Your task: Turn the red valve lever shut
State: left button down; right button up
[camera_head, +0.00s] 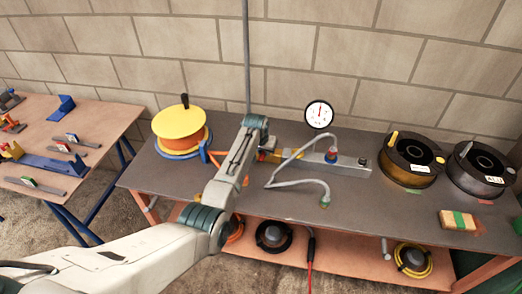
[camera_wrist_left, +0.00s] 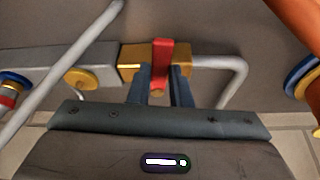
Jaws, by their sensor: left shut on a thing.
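The red valve lever (camera_wrist_left: 162,50) shows in the left wrist view on a brass valve body (camera_wrist_left: 128,62). It lies across the line of the grey pipe. My left gripper (camera_wrist_left: 160,84) has its two dark fingers on either side of the lever and is shut on it. In the head view my left arm reaches over the bench to the yellow valve body (camera_head: 267,157); the wrist hides most of the lever and the fingers there. My right gripper is in neither view.
A grey manifold bar (camera_head: 345,163) with a gauge (camera_head: 319,114) runs right of the valve. A bent grey pipe (camera_head: 300,183) lies in front. An orange-yellow spool (camera_head: 180,127) stands left, dark spools (camera_head: 411,160) right. The bench front (camera_head: 400,222) is mostly clear.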

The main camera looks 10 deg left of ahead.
pick_arm(q)
jog(key=shift+d+r+n, duration=0.1)
jog(key=shift+d+n, duration=0.2)
jog(key=shift+n, duration=0.2)
jog(key=shift+d, duration=0.1)
jog(key=shift+n+y, duration=0.3)
jog(key=shift+n, duration=0.1)
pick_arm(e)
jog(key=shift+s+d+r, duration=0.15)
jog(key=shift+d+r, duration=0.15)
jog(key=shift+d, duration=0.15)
pick_arm(q)
jog(key=c, duration=1.3)
grip_release()
jog(key=shift+d, duration=0.1)
jog(key=b+v, duration=0.1)
jog(key=v, duration=0.9)
jog(key=shift+s+r+b, duration=0.2)
jog(key=shift+r+b, duration=0.05)
jog(key=shift+b, duration=0.05)
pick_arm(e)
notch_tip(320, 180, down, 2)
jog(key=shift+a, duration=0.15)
